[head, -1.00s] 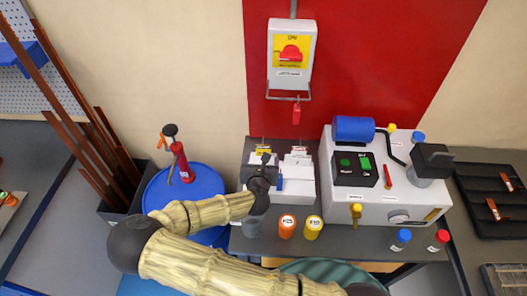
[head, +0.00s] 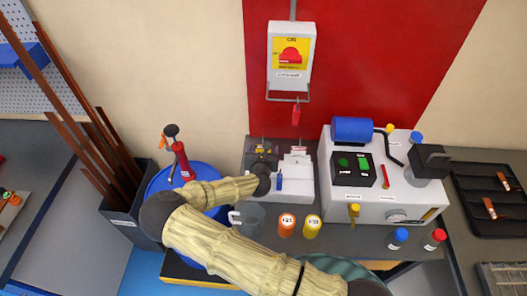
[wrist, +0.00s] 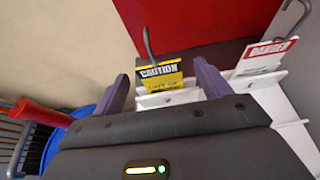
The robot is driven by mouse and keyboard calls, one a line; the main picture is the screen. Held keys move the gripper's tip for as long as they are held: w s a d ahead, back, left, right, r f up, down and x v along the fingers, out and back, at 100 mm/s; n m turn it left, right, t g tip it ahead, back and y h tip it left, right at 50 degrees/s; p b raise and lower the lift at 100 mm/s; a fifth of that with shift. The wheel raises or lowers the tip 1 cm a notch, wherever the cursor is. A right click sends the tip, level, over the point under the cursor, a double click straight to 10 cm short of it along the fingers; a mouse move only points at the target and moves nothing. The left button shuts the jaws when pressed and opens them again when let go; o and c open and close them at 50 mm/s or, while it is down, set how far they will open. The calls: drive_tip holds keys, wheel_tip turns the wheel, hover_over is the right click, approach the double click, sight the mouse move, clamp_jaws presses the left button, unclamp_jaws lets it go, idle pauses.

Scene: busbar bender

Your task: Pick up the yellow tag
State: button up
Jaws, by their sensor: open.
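The yellow tag (wrist: 163,81) with a black CAUTION header hangs from a metal hook at the white rack in the wrist view. My gripper (wrist: 160,70) is open, with one finger left of the tag and one right of it. The fingers look apart from the tag, and how deep they reach past it is unclear. In the head view my gripper (head: 263,164) is over the left part of the white rack (head: 298,188), and the tag is small and partly hidden there.
A white DANGER tag (wrist: 267,55) hangs right of the yellow one. A blue drum (head: 159,180) with a red-handled tool (head: 181,160) stands left of the rack. A grey mug (head: 250,217), orange bottle (head: 286,225) and yellow bottle (head: 312,226) stand in front. The bender (head: 385,205) is at right.

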drive_tip(key=shift+w, duration=0.2)
idle(0.4)
drive_tip(key=c, duration=1.1)
drive_tip(key=shift+o, duration=0.2)
wheel_tip(320, 180, up, 10)
drive_tip(key=p, duration=0.6)
drive_tip(key=shift+p, duration=0.35)
drive_tip(key=d+r+p+v, duration=0.1)
drive_tip(key=p+v, duration=0.2)
drive_tip(key=v, duration=0.6)
drive_tip(key=d+r+p+v, duration=0.1)
drive_tip(key=d+p+v, duration=0.1)
drive_tip(key=v, duration=0.7)
drive_tip(key=shift+w+d+p, duration=0.35)
drive_tip(key=shift+w+p, duration=0.1)
drive_tip(key=shift+p, duration=0.2)
